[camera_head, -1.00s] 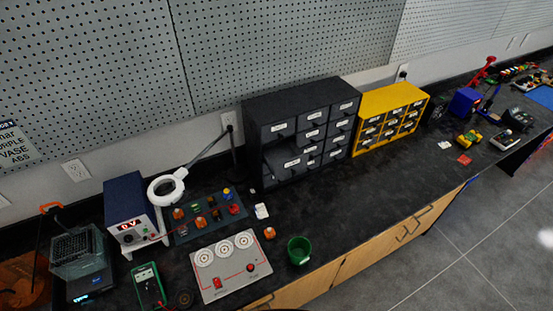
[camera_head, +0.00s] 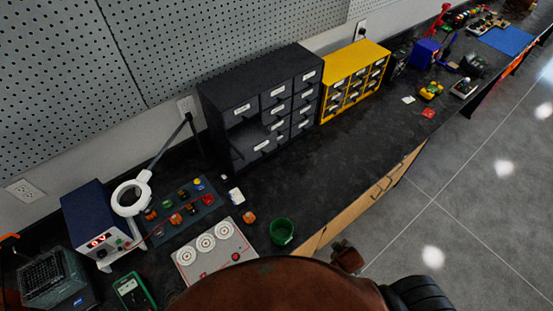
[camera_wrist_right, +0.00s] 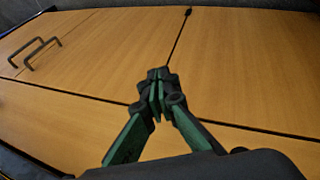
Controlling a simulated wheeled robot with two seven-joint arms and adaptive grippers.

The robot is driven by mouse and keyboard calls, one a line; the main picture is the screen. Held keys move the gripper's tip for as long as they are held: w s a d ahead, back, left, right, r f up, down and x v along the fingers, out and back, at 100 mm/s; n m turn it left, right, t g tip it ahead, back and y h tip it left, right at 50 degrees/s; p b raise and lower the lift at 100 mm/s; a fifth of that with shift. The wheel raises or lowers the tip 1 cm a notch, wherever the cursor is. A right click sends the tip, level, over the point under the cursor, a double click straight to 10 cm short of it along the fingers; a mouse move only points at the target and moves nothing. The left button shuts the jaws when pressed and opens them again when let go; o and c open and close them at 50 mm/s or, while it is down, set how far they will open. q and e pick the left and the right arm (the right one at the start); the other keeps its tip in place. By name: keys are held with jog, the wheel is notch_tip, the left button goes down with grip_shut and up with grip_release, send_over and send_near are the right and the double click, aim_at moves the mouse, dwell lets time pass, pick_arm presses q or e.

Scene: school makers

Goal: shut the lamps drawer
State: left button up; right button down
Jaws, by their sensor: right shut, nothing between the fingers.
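The black drawer cabinet (camera_head: 218,92) stands at the back of the dark counter, against the pegboard wall. One drawer (camera_head: 256,154) in its left column sticks out, with a dark gap above its front. Its label is too small to read, so I cannot confirm that it is the lamps drawer. The other black drawers look shut. My right gripper (camera_wrist_right: 157,98) is shut and empty in the right wrist view, in front of wooden cupboard doors and apart from the drawer. My left gripper is not in view.
A yellow drawer cabinet (camera_head: 350,60) stands right of the black one. A green cup (camera_head: 282,231), a panel with white dials (camera_head: 217,252) and a ring lamp (camera_head: 129,197) are on the counter. The counter before the cabinets is mostly clear. Wooden cupboard doors (camera_wrist_right: 90,85) have dark handles.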

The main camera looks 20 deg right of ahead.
jog(key=w+r+n+t+h, duration=0.1)
jog(key=w+r+n+t, duration=0.3)
jog(key=r, duration=1)
jog(key=w+r+n+t+h, duration=0.15)
jog(key=w+r+n, duration=0.5)
jog(key=r, duration=0.65)
jog(key=w+a+r+n+t+y, duration=0.3)
jog(key=a+r+n+t, duration=0.15)
jog(key=r+n, duration=0.3)
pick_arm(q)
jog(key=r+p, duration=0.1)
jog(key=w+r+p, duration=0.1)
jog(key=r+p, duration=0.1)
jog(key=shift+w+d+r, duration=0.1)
pick_arm(e)
jog(key=n+t+y, duration=0.1)
jog(key=n+y, duration=0.6)
jog(key=n, duration=0.8)
send_near(266, 155)
jog(key=x, duration=0.7)
jog(key=shift+s+a, duration=0.1)
